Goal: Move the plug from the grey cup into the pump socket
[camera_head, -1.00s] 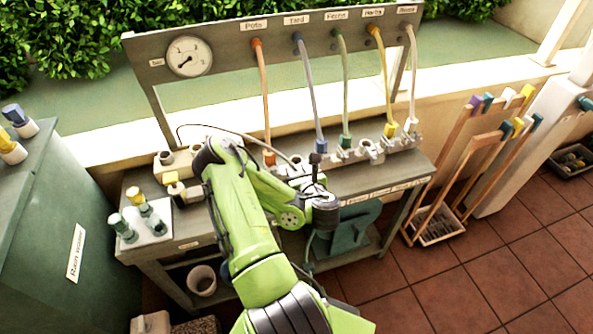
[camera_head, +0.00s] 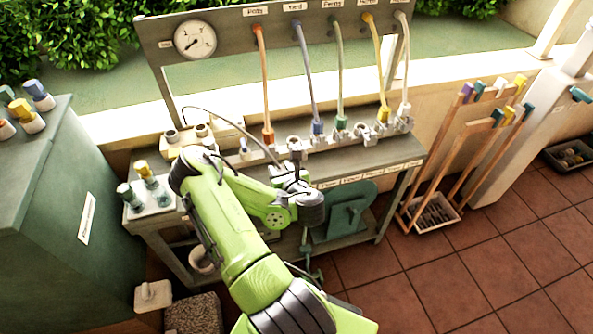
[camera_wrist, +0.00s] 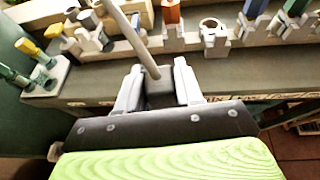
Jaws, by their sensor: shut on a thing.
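My gripper (camera_wrist: 158,92) is shut on a dark grey plug (camera_wrist: 159,88), held between its two pale fingers above the bench. A thin grey cable runs up and left from the plug in the wrist view. In the head view my gripper (camera_head: 289,172) is over the bench's front half, partly hidden by my arm. A pale block with two round openings (camera_head: 187,143) stands at the bench's back left, and the cable arcs from near it. I cannot tell which round fitting is the grey cup or the pump socket.
A row of holders carries coloured hose ends, with one empty ring (camera_head: 294,143) among them. A small pale tray (camera_head: 152,207) holds yellow-topped and teal-topped pieces at the bench's left end. A green tank (camera_head: 50,200) stands left. A wooden rack (camera_head: 470,150) stands right.

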